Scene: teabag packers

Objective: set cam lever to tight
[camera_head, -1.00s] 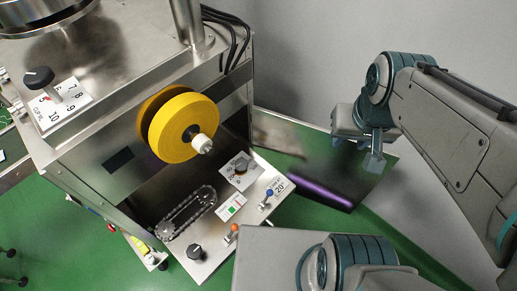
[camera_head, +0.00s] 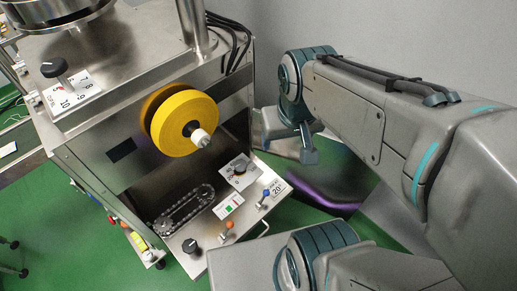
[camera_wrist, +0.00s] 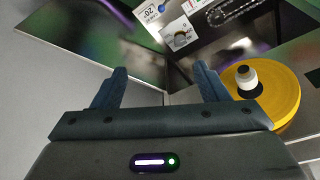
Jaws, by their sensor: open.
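My gripper (camera_wrist: 160,84) is open and empty in the wrist view, its two dark fingers apart. In the head view, my gripper (camera_head: 306,148) hangs right of the machine, clear of its panel. The panel (camera_head: 215,240) carries a small lever with a blue knob (camera_head: 266,194) beside a 20° label, and an orange knob (camera_head: 229,226).
The panel also holds a dial (camera_head: 240,170), a black knob (camera_head: 190,245) and a chain (camera_head: 184,207). Another black knob (camera_head: 54,68) stands on the steel top. A handle (camera_head: 264,228) sticks out from the panel's right side. Green floor is open at left.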

